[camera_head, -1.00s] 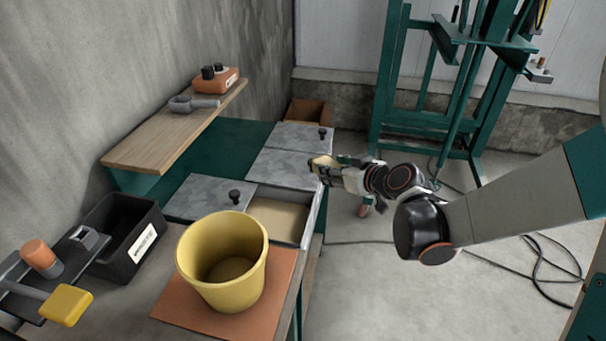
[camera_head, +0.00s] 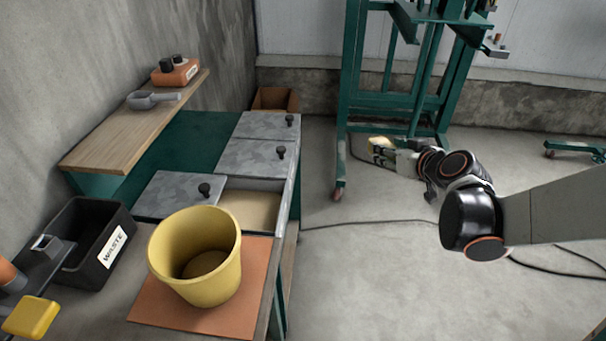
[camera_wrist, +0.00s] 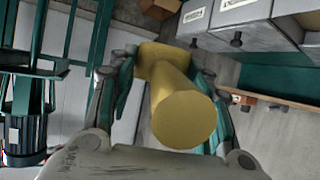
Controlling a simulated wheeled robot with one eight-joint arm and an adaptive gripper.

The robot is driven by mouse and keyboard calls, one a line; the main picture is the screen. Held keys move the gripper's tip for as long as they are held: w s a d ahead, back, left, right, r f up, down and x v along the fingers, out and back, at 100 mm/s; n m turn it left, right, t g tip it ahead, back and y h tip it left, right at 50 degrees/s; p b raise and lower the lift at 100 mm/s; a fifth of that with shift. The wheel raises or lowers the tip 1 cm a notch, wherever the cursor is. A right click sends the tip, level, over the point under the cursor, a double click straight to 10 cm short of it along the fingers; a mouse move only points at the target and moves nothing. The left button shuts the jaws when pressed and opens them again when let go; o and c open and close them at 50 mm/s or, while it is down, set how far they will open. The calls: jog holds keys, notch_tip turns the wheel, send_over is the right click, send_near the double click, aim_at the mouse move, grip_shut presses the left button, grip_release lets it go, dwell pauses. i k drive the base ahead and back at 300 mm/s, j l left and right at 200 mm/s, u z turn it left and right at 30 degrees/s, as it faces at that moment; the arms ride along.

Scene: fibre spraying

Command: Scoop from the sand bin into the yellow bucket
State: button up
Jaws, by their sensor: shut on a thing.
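The yellow bucket (camera_head: 222,284) stands upright on an orange-brown mat at the front of the bench. Its inside looks empty, though part of the bottom is shaded. The sand bin (camera_head: 250,208) is behind it, open on the right side, with pale sand showing. My gripper (camera_head: 383,153) is over the floor, right of the bench and clear of both. It is shut on a yellow cylindrical thing (camera_wrist: 184,118), which fills the middle of the wrist view between the fingers.
A grey lid (camera_head: 176,194) with a black knob lies left of the sand. More lidded bins (camera_head: 250,157) stand behind. A black waste box (camera_head: 75,268) is left of the bucket. A wooden shelf (camera_head: 110,135) holds a grey scoop (camera_head: 147,100). A green stand (camera_head: 352,90) rises behind my gripper.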

aim_at(194, 251)
jog(key=i+l+u, duration=0.45)
jog(key=i+l, duration=0.2)
jog(key=l, duration=0.2)
jog(key=i+l+u, duration=0.25)
jog(key=l, duration=0.3)
jog(key=i+j, duration=0.05)
